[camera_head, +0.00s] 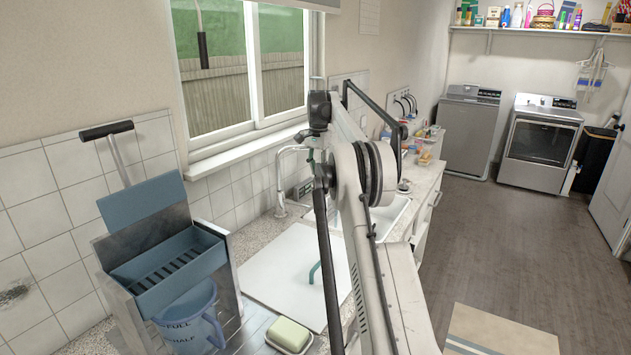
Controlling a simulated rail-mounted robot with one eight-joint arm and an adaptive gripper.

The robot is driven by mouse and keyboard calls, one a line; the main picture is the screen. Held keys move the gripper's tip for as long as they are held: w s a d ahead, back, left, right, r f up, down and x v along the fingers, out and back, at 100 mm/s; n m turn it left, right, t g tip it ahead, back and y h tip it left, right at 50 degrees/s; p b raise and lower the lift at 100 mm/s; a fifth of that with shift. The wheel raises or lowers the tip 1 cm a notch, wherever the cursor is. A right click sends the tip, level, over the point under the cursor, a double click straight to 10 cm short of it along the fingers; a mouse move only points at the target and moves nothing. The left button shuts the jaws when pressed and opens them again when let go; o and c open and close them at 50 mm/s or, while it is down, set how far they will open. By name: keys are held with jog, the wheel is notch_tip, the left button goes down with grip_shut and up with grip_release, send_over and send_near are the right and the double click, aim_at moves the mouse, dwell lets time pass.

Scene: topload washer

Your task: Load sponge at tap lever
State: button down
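A pale green and yellow block (289,334), which looks like the sponge, lies on a small white dish at the bottom of the view, on the counter. The curved metal tap (281,185) stands at the back of the counter by the window. Its lever cannot be made out clearly. My arm rises through the middle of the view, right of the block, and hides part of the sink and counter. I cannot make out my gripper's fingers. Nothing is seen touching the block.
A blue slotted tray (170,266) with a raised panel and a blue jug (190,322) stand left of the block. A white board (285,262) covers the counter behind it. The sink (391,213) is right of the tap. Bottles and containers (426,147) stand farther back.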

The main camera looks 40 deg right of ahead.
jog(key=s+f+m+t+y+b, duration=0.1)
jog(key=s+f+m+t+b, duration=0.1)
jog(key=f+m, duration=0.3)
jog(key=s+d+f+m+t+y+b, duration=0.1)
jog(key=s+f+m+t+b, duration=0.1)
jog(key=s+f+m+t, duration=0.1)
jog(key=s+d+f+m+t+y+b, duration=0.1)
jog(key=s+f+m+t+b, duration=0.1)
jog(key=f+m, duration=0.6)
jog(key=shift+s+d+m+t+b, duration=0.25)
jog(key=shift+s+m+t+b, duration=0.2)
jog(key=shift+t, duration=0.75)
jog(key=shift+s+a+f+m+t, duration=0.1)
jog(key=shift+s+f+m+t, duration=0.05)
jog(key=shift+s+m+t, duration=0.4)
jog(key=x, duration=1)
jog(key=shift+w+a+f, duration=0.1)
jog(key=shift+w, duration=0.05)
notch_tip(320, 180, up, 3)
jog(key=shift+w+f+p, duration=0.1)
jog(key=shift+p, duration=0.3)
jog(key=shift+w+r, duration=0.2)
jog(key=shift+r, duration=0.45)
